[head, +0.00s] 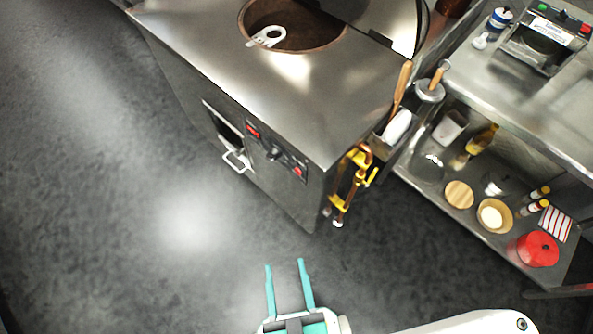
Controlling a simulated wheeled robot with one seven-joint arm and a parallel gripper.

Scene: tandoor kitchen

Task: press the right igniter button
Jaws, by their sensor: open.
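The steel tandoor (188,46) stands at upper centre in the head view. Its front face carries a red switch (252,131) at left, a dark knob (273,153) in the middle, and a small red button (298,171) at right, which looks like the right igniter button. The controls are small, so their details are hard to make out. My gripper (288,264) is at the bottom centre, with two teal fingers apart and nothing between them. It is below the panel in the picture, apart from the tandoor, over dark floor.
Yellow gas piping (352,180) stands at the tandoor's right corner. A handle (237,161) juts from the front opening. A steel shelf unit (485,85) at right holds bowls, bottles and a red container (538,248). Grey floor (120,200) at left is clear.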

